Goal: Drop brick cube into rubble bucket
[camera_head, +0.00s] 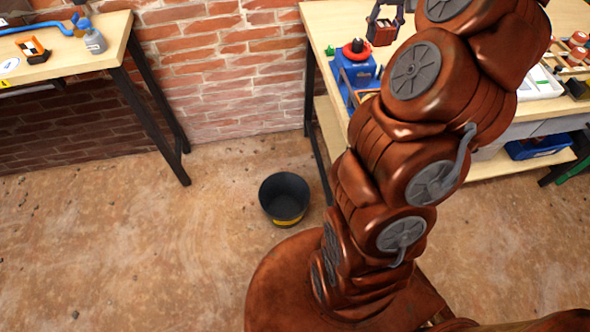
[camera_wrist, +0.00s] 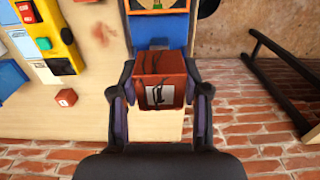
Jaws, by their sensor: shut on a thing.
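A red-brown brick cube (camera_wrist: 160,80) with dark lines and a pale label is held between the two dark fingers of my gripper (camera_wrist: 160,102) in the wrist view. In the head view, my gripper (camera_head: 385,22) and the brick cube (camera_head: 382,34) show small at the top, over the back left part of the right-hand table. The black rubble bucket (camera_head: 284,198) with a yellow band stands upright on the floor, left of my arm and apart from the gripper. Its visible inside looks empty. The bucket does not show in the wrist view.
The right-hand table (camera_head: 325,25) carries a blue device (camera_head: 357,68) with a red top, close to the cube. A small red block (camera_wrist: 66,97) lies on this table. A left-hand table (camera_head: 90,55) stands against the brick wall (camera_head: 225,75). Floor around the bucket is mostly clear.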

